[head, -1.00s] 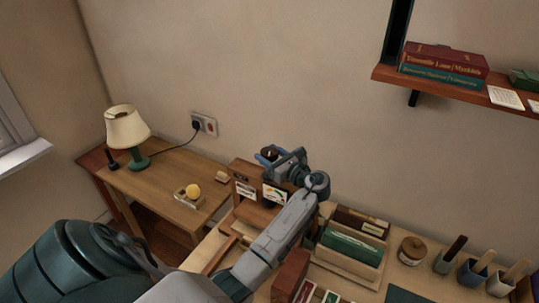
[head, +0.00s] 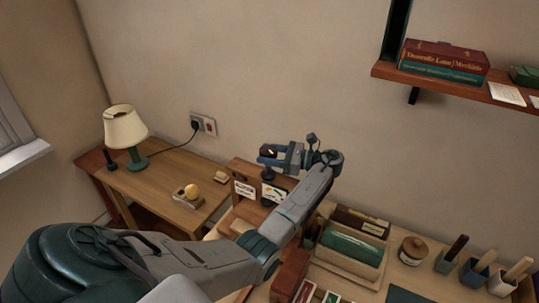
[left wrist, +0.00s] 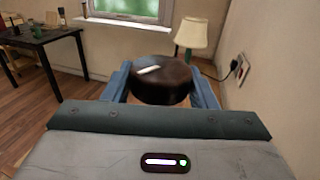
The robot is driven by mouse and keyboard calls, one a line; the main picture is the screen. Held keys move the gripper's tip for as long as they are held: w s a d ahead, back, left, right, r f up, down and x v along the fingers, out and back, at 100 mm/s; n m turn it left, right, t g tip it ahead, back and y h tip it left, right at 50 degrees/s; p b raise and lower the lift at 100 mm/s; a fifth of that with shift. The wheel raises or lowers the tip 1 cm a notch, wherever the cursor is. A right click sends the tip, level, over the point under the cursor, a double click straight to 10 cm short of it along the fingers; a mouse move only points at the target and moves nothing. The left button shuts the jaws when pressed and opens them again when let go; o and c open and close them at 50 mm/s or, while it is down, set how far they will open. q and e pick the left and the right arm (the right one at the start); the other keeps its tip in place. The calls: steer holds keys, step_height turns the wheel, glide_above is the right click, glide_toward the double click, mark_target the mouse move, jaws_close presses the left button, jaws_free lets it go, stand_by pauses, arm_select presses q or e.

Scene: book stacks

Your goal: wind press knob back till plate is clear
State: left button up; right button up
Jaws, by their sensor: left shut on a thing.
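My left gripper (head: 270,155) is shut on the dark round press knob (head: 268,149) above the wooden press (head: 245,171). In the left wrist view the knob (left wrist: 165,90) is a dark brown disc with a white mark on top, between the two blue fingers (left wrist: 162,80). Below the gripper in the head view are a dark round part and two small cards on the press front. My arm covers much of the press's right side and lower part. I cannot make out the plate or its gap clearly. My right gripper is not in view.
Right of my forearm are a wooden box with a green roll (head: 352,246), a round jar (head: 412,249) and several brush pots. A bookshelf (head: 440,87) hangs upper right.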

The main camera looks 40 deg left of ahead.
arm_select(q)
steer(key=shift+s+d+f, duration=0.1)
steer(key=shift+s+f, duration=0.05)
steer(key=shift+f, duration=0.2)
steer(key=o, duration=1)
steer(key=shift+c, duration=0.2)
steer(key=shift+a+r, duration=0.15)
steer(key=shift+a, duration=0.05)
